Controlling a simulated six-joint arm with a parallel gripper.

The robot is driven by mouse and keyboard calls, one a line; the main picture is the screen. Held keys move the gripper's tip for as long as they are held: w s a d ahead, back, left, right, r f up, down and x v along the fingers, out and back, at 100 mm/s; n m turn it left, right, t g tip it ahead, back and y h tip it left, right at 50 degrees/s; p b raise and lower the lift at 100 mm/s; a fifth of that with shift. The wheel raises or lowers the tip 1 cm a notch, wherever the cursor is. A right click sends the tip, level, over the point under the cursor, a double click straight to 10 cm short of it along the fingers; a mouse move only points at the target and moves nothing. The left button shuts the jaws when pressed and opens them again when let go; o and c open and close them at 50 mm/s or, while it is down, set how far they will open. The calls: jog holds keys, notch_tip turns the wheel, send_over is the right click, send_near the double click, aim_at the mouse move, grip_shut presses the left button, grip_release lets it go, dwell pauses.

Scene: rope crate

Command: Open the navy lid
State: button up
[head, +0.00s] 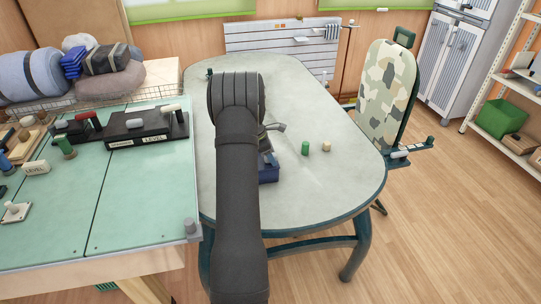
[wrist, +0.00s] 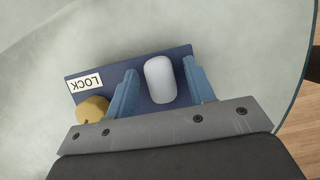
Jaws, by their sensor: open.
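The navy lid (wrist: 148,62) shows from above in the wrist view as a flat navy top with a pale rounded handle (wrist: 160,80) and a white LOCK label (wrist: 86,83). A tan knob (wrist: 93,108) sits near its lower left corner, partly hidden by my gripper. My gripper (wrist: 161,66) is open, with one blue finger on each side of the pale handle. A gap shows between the handle and each finger. In the head view, my arm hides most of the navy box (head: 268,174) on the pale table. I cannot see a seam or whether the lid is raised.
On the pale table (head: 330,185), a green cylinder (head: 305,148) and a small tan cylinder (head: 326,146) stand right of the box. A green-topped bench (head: 110,205) with a LEVEL fixture (head: 150,128) stands at the left. The table's right side is mostly clear.

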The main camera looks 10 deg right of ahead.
grip_shut()
